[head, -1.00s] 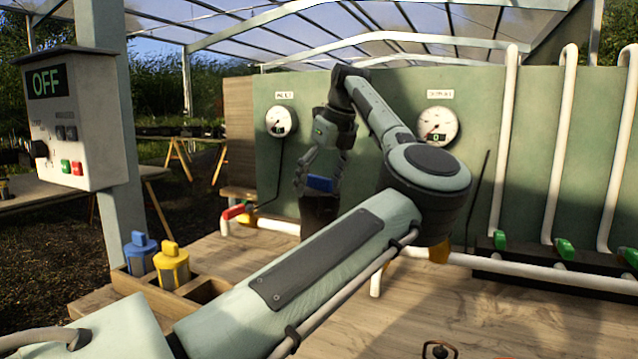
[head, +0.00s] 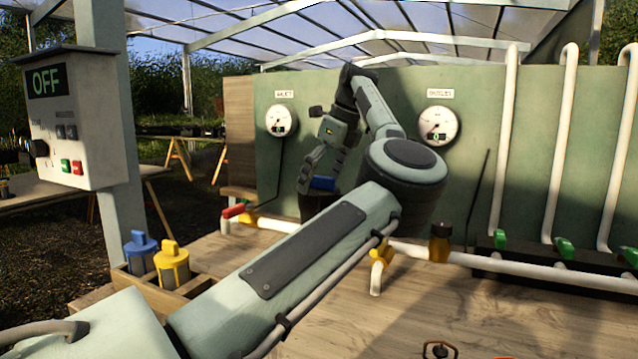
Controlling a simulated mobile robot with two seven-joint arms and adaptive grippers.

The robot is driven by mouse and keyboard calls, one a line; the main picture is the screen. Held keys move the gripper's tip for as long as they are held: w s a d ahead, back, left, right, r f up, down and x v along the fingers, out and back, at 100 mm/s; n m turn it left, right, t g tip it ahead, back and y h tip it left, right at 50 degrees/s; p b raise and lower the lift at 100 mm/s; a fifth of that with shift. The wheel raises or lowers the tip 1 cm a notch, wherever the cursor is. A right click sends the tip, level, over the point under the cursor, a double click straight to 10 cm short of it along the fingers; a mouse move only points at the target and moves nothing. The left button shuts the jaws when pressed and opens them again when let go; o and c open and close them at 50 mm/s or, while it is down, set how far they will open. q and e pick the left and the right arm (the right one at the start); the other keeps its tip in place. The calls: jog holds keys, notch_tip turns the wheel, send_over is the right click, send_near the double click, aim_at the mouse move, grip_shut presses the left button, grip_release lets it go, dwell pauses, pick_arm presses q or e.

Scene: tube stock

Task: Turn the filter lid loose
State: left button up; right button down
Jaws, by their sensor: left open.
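The blue filter lid (head: 322,183) shows in the head view on top of the dark filter housing (head: 310,207), behind my left forearm. Only part of the lid is visible. My left gripper (head: 318,176) points down at the lid with its fingers open. One finger shows at the lid's left side. I cannot tell whether the fingers touch the lid. The forearm hides the lower part of the housing. My right gripper is not in view.
A wooden box (head: 190,290) at left holds a blue-topped cartridge (head: 140,254) and a yellow-topped one (head: 172,266). A red-handled valve (head: 235,211) is on the pipe left of the housing. The control box (head: 68,120) reads OFF. The bench's right front is mostly clear.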

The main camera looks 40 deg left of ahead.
pick_arm(q)
jog(key=s+v, duration=0.1)
jog(key=v, duration=1.1)
jog(key=shift+w, duration=0.4)
jog(key=shift+f, duration=0.15)
jog(key=x, duration=1.1)
jog(key=shift+a+f, duration=0.1)
jog(key=shift+f, duration=0.1)
jog(key=shift+f+m, duration=0.15)
jog(key=shift+m, duration=0.15)
jog(key=shift+a+m+t, duration=0.1)
jog(key=shift+m+t, duration=0.7)
jog(key=shift+m, duration=0.9)
